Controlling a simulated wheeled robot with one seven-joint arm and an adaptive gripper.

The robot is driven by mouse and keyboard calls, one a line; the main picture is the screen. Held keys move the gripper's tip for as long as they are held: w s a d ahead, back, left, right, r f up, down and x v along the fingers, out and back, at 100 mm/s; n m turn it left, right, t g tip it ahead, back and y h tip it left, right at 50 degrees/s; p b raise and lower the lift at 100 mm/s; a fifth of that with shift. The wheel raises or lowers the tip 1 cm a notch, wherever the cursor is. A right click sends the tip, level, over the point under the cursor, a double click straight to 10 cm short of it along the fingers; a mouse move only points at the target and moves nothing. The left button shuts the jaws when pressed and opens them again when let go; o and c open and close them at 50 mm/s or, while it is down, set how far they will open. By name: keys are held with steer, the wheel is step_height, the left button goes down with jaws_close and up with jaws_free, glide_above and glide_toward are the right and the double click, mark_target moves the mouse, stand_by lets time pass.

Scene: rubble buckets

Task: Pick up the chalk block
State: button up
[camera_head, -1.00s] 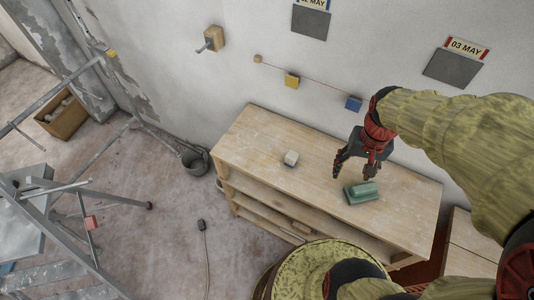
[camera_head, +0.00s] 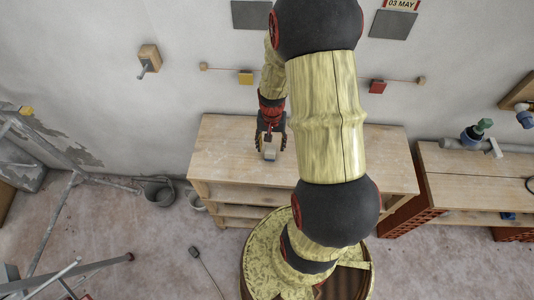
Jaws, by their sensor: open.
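The chalk block (camera_head: 270,155), a small pale block, is on the left part of the wooden workbench (camera_head: 222,165). My gripper (camera_head: 270,146) is over it, pointing down, with its dark fingers open on either side of the block. Whether the fingers touch the block cannot be told. The block appears to rest on the bench top.
My arm hides the middle of the bench. A second bench (camera_head: 475,170) at the right holds a grey pipe (camera_head: 470,144) and a blue-green tool (camera_head: 476,132). A bucket (camera_head: 160,192) and metal scaffolding (camera_head: 60,210) are at the left. The wall is close behind.

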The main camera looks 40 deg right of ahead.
mark_target(270, 149)
steer(key=shift+w+f+b, duration=0.15)
steer(key=shift+f+b, duration=0.55)
steer(key=shift+f, duration=2.1)
steer(key=c, duration=0.3)
steer(key=c, duration=1)
steer(key=shift+o, duration=0.2)
steer(key=shift+r, duration=0.1)
